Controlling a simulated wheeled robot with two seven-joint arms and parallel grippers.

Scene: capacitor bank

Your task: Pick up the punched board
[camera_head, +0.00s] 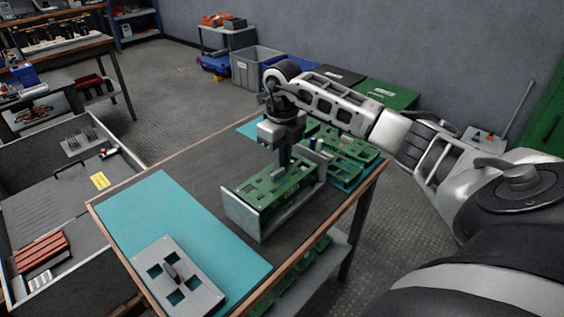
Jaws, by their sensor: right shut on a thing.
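A green punched board (259,193) with several cut-out holes lies level at the top of a grey metal holder with upright side plates (240,215), near the middle of the table. My right gripper (281,170) comes down on it from above and is shut on it near its middle. The fingertips and the exact grip spot are too small to see clearly. I cannot tell whether the board is lifted from the holder. My left gripper is not in view.
A grey plate (199,290) with square holes and a knob lies on the teal mat (150,215) at the front left. More green punched boards (350,148) lie at the table's back right. An open grey case (40,199) stands left of the table. Bare tabletop (195,172) lies between mat and holder.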

